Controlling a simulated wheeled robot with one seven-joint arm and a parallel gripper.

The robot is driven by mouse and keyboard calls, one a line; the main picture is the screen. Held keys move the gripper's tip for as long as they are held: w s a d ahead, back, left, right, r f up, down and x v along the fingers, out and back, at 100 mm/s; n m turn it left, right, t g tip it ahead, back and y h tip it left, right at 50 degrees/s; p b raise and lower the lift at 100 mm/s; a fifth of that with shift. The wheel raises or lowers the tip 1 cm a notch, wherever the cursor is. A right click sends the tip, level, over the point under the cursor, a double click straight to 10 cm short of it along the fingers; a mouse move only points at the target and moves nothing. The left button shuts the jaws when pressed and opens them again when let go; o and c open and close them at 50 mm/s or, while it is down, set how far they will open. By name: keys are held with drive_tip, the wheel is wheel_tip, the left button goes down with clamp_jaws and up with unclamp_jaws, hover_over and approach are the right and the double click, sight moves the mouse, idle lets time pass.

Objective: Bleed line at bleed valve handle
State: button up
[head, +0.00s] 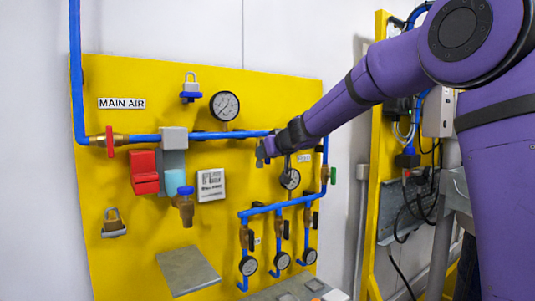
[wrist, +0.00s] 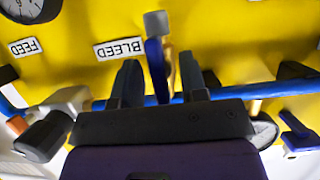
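The bleed valve handle (wrist: 154,58) is a blue lever with a grey tip, beside a brass valve body, in the wrist view. The upside-down white BLEED label (wrist: 120,48) is to its left. My gripper (wrist: 161,72) is open, with one finger on each side of the handle and visible gaps between. I cannot tell whether the handle lies fully between the fingers in depth. In the head view my gripper (head: 264,153) is at the yellow panel (head: 130,265), near the right end of the upper blue pipe, and hides the handle.
The MAIN AIR label (head: 122,103) and red valve handle (head: 110,142) are at left. A blue manifold (head: 270,208) with small gauges is below. In the wrist view a blue pipe (wrist: 228,94) runs behind the fingers.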

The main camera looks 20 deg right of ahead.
clamp_jaws()
idle(0.3)
drive_tip(key=m+y, duration=0.2)
drive_tip(key=m, duration=0.1)
drive_tip(key=shift+d, duration=0.15)
drive_tip(key=m+y, duration=0.2)
drive_tip(key=m, duration=0.1)
drive_tip(key=shift+w+d+f+g, duration=0.1)
drive_tip(key=shift+g, duration=0.2)
drive_tip(key=shift+f+m+t+y, duration=0.1)
drive_tip(key=shift+m+t+y, duration=0.15)
drive_tip(key=shift+m+y, duration=0.65)
drive_tip(key=shift+f+m+t+y, duration=0.1)
drive_tip(key=shift+m+t+y, duration=0.2)
drive_tip(key=shift+m, duration=1.2)
drive_tip(key=shift+f+m+t+y, duration=0.1)
drive_tip(key=shift+m+t+y, duration=0.3)
drive_tip(key=shift+m, duration=1.1)
